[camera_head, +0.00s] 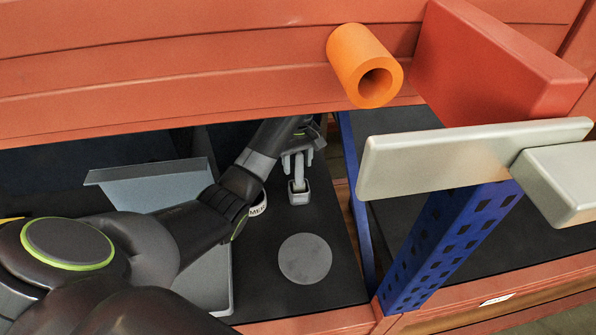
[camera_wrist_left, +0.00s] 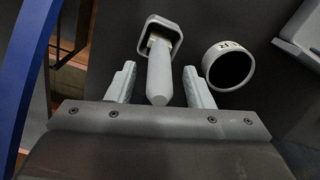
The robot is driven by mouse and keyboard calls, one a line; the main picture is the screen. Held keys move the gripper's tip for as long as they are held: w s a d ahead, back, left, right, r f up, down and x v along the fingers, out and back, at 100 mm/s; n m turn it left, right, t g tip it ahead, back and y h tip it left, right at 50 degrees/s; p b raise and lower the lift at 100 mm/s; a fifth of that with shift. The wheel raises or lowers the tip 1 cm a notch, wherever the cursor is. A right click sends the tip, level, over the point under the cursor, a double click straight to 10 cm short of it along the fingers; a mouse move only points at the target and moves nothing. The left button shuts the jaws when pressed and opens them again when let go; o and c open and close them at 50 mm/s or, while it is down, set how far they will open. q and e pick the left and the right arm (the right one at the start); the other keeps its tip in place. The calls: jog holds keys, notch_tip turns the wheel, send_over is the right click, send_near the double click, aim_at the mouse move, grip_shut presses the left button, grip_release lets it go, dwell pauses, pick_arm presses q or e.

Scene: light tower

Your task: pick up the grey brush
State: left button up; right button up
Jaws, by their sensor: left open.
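The grey brush (camera_head: 299,196) is on the dark shelf in the head view, with its square head towards the camera. In the left wrist view the brush (camera_wrist_left: 160,72) shows its square head at the top and its rounded handle pointing down between my fingers. My left gripper (camera_head: 298,158) reaches in from the left over the handle. In the wrist view its open fingers (camera_wrist_left: 159,84) stand on either side of the handle, with gaps visible. The far end of the handle is partly hidden by the fingers in the head view. My right gripper is not in view.
A white lettered cup (camera_wrist_left: 229,66) stands close to one finger. A grey disc (camera_head: 305,259) lies nearer the shelf front, and a grey tray (camera_head: 150,186) is to the left. A blue perforated post (camera_head: 440,245) stands right. An orange tube (camera_head: 362,62) is above.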

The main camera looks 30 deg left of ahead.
pick_arm(q)
jog(key=shift+w+f, duration=0.1)
jog(key=shift+d, duration=0.25)
jog(key=shift+s+d+r, duration=0.15)
jog(key=shift+s+r, duration=0.05)
jog(key=shift+r, duration=0.05)
jog(key=shift+c, duration=0.4)
jog(key=shift+s+d+r, duration=0.1)
jog(key=shift+s, duration=0.05)
jog(key=shift+c, duration=1.1)
jog(key=c, duration=0.5)
grip_shut()
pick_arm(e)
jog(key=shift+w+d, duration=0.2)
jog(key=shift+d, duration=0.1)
